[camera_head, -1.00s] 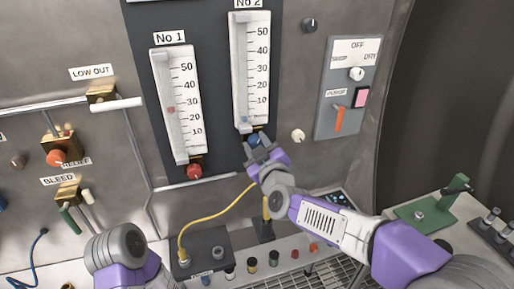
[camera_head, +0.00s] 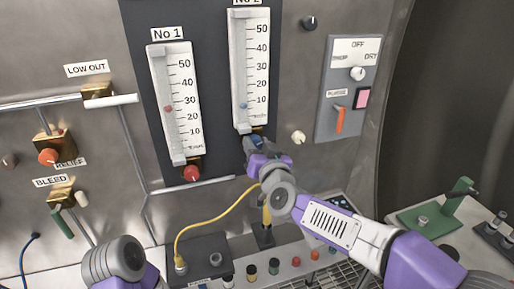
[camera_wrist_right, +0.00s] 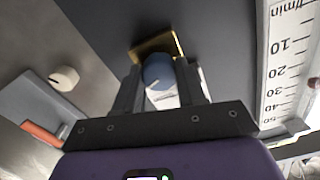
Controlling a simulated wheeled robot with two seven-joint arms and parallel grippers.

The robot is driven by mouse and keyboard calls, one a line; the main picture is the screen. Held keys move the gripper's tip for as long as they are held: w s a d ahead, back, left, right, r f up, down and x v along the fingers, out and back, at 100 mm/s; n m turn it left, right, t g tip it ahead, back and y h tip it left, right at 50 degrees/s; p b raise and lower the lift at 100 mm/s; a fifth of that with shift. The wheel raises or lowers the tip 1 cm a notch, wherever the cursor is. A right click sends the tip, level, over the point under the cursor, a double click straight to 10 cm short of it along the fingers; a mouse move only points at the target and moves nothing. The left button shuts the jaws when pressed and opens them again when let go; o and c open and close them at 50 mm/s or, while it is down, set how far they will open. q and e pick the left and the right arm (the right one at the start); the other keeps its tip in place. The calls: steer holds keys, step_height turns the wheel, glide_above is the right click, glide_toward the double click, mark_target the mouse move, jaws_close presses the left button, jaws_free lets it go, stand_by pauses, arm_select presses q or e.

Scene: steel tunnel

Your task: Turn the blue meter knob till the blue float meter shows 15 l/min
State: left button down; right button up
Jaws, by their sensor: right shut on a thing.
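The blue meter knob (camera_head: 254,140) is below the No 2 float meter (camera_head: 250,70) and partly hidden by my right gripper (camera_head: 257,147). In the right wrist view the round blue knob (camera_wrist_right: 158,70) sits between the two fingers of my right gripper (camera_wrist_right: 160,82), which is shut on it. The blue float (camera_head: 243,106) stands a little below the 10 mark. My left arm shows at the bottom left, but its gripper is out of view.
The No 1 meter (camera_head: 172,105) with a red float and red knob (camera_head: 192,173) is to the left. A cream knob (camera_head: 298,137) and a switch panel (camera_head: 347,90) with an orange lever are to the right. A yellow cable (camera_head: 205,213) runs below.

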steer(key=shift+m, duration=0.4)
steer(key=o, duration=1.1)
steer(key=shift+c, duration=0.2)
steer(key=shift+s, duration=0.1)
steer(key=v, duration=0.7)
steer(key=shift+s+p, duration=0.2)
steer(key=shift+p, duration=0.1)
